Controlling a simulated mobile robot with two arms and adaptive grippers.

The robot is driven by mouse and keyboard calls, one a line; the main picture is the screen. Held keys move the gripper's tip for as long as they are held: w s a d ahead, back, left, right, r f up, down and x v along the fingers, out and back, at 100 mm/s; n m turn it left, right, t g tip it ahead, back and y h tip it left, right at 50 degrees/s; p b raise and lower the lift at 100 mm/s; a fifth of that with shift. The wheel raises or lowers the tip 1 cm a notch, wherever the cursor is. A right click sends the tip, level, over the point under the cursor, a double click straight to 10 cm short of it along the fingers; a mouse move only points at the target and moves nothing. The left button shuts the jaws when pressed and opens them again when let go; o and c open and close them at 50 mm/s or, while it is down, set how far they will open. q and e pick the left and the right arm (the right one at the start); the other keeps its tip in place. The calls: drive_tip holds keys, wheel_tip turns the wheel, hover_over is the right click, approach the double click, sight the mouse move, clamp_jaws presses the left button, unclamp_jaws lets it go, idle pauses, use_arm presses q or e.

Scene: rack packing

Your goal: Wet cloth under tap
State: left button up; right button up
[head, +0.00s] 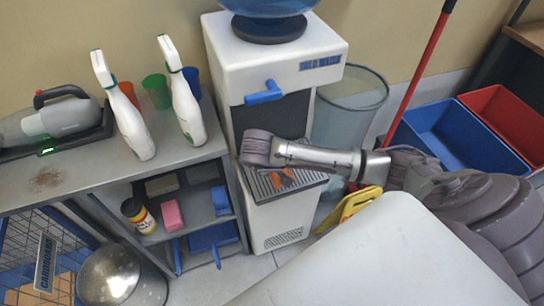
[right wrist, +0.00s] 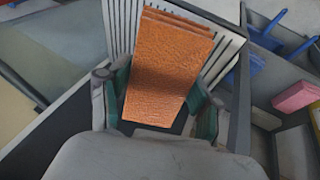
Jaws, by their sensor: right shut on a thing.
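The cold-water dispenser (head: 225,60) is a white unit with a blue tap lever (head: 264,93) on its front and a slatted drip tray (head: 262,190) below. An orange-brown folded cloth (head: 281,178) shows in small part over the drip tray, below the tap. In the right wrist view the cloth (right wrist: 172,55) stands out between the green-padded fingers of my right gripper (right wrist: 160,98), which is shut on it, with the tray's slats (right wrist: 120,25) behind. In the head view my right arm hides the gripper. Whether water runs cannot be seen. My left gripper is not in view.
Left of the dispenser, a grey shelf unit (head: 70,185) holds spray bottles (head: 182,95), cups and a hand vacuum (head: 50,120); a pink sponge (head: 172,215) sits lower. A clear bin (head: 350,112), red pole (head: 420,65) and blue (head: 440,120) and red bins stand right.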

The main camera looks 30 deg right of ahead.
drive_tip(key=w+d+f+b, duration=0.1)
drive_tip(key=w+d+b, duration=0.2)
drive_tip(key=d, duration=0.3)
drive_tip(key=shift+w+f, duration=0.2)
drive_tip(key=shift+w, duration=0.2)
drive_tip(key=shift+d, duration=0.1)
